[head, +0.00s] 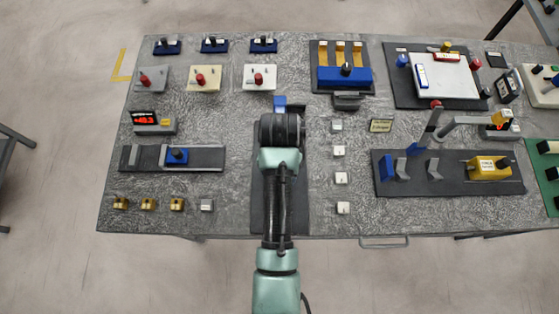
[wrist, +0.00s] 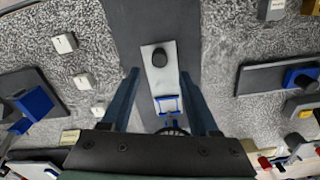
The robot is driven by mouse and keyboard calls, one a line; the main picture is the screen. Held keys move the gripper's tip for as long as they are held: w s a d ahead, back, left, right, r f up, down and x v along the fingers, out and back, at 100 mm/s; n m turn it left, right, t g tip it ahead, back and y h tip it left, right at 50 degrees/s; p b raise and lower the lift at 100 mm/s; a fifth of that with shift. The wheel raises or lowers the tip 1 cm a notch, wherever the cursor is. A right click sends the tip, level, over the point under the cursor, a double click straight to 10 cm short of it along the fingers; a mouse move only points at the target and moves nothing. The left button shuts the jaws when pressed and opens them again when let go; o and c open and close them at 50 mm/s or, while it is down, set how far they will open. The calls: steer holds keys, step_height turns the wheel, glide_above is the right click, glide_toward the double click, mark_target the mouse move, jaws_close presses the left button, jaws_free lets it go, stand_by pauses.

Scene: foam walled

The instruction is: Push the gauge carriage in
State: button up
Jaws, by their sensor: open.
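My gripper (head: 280,128) is over a long dark track plate (wrist: 148,22). In the wrist view its two dark blue fingers (wrist: 160,76) are apart, one on each side of a pale slab with a round black knob (wrist: 158,57). A small blue-edged frame (wrist: 168,104) sits at the slab's end. Nothing is gripped, and contact cannot be told. In the head view my arm hides the slab. A blue carriage (head: 177,156) sits mid-length on a dark rail to the left, apart from my gripper. I cannot tell which of these sliding pieces is the gauge carriage.
A red digital readout (head: 152,121) stands behind the left rail. Small white blocks (head: 340,178) stand in a column right of my arm. A dark plate with blue and yellow parts (head: 445,184) and a lamp-like arm stand farther right. Bare table lies between the left rail and my arm.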

step_height(320, 180, up, 8)
steer(key=shift+f, duration=0.2)
stand_by(0.5)
